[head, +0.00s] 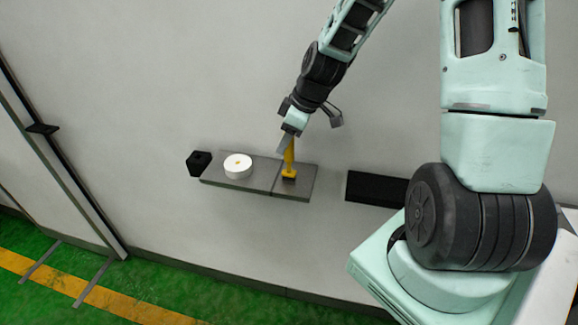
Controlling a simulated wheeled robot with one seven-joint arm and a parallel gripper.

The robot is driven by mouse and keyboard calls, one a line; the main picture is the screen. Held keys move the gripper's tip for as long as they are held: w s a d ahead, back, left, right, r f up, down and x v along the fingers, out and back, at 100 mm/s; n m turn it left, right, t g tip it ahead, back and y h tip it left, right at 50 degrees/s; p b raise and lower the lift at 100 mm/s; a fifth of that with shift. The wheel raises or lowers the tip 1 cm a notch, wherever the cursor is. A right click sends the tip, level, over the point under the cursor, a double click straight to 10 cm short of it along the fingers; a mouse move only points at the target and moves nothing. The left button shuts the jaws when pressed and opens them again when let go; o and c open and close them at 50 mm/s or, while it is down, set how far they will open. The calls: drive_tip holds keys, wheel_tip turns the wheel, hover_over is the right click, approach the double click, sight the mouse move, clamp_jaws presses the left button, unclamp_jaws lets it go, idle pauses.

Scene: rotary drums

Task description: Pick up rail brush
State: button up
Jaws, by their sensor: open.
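The rail brush looks to be the yellow tool (289,172) with an upright handle and a wider foot. It stands on the right part of a grey wall shelf (258,189). My gripper (285,147) comes down from above at the handle's upper part. A grey finger shows just left of the handle and overlaps it in the picture. The jaws are open. The second finger is hard to make out, and I cannot tell whether the handle is between the fingers. The top of the handle is hidden by my gripper.
A white round drum (238,166) with a yellow centre sits left of the brush on the shelf. A small black box (199,162) is at the shelf's left end. A black wall panel (375,188) is to the right. The green floor (50,296) is below.

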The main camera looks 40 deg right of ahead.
clamp_jaws()
idle(0.3)
